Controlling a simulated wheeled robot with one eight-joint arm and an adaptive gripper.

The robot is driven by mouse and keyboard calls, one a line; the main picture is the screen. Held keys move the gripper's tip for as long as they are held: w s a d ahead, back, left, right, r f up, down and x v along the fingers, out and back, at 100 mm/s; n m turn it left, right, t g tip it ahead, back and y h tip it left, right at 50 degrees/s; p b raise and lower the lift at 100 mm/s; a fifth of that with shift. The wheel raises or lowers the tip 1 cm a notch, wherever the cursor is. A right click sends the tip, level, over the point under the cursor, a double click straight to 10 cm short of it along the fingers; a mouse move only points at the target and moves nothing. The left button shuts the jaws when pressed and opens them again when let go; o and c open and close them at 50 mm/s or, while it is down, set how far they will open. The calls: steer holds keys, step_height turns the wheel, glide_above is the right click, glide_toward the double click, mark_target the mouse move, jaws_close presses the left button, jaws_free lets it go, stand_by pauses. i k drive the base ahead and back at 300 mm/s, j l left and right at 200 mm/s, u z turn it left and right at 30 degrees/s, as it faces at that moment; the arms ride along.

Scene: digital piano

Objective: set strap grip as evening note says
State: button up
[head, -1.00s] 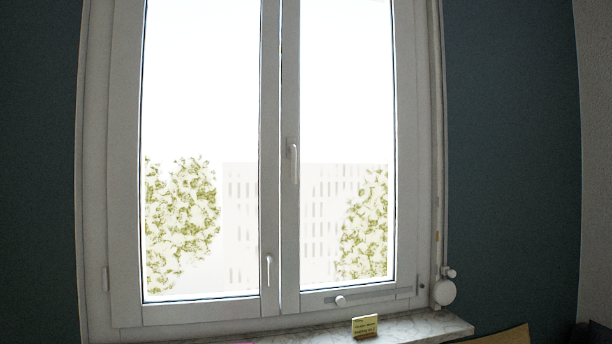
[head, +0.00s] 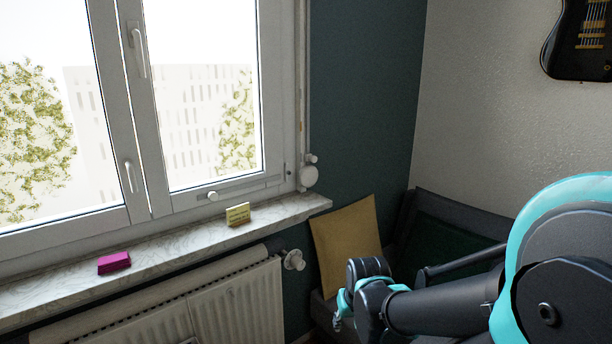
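A small yellow note (head: 238,214) stands on the marble windowsill near its right end. It has dark lines of writing, too small to read. A pale strap (head: 303,95) runs down the right side of the window frame to a round white winder (head: 309,176) with a small knob above it. I cannot make out a separate grip on the strap clearly. My gripper (head: 342,308) is at the lower middle, below and to the right of the sill, apart from the strap and the note. Its fingers are small and partly hidden, so its opening is unclear.
A magenta block (head: 114,262) lies on the sill (head: 180,242). A white radiator (head: 236,305) with a valve (head: 293,260) is below. A yellow cushion (head: 346,236) rests on a dark seat behind my arm. A guitar (head: 578,42) hangs at the upper right. White window handles (head: 138,52) stick out.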

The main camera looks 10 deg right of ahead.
mark_target(308, 158)
steer(key=i+j+u, duration=0.15)
steer(key=i+u, duration=0.15)
steer(key=i, duration=0.15)
steer(key=i+u, duration=0.25)
steer(key=i, duration=0.2)
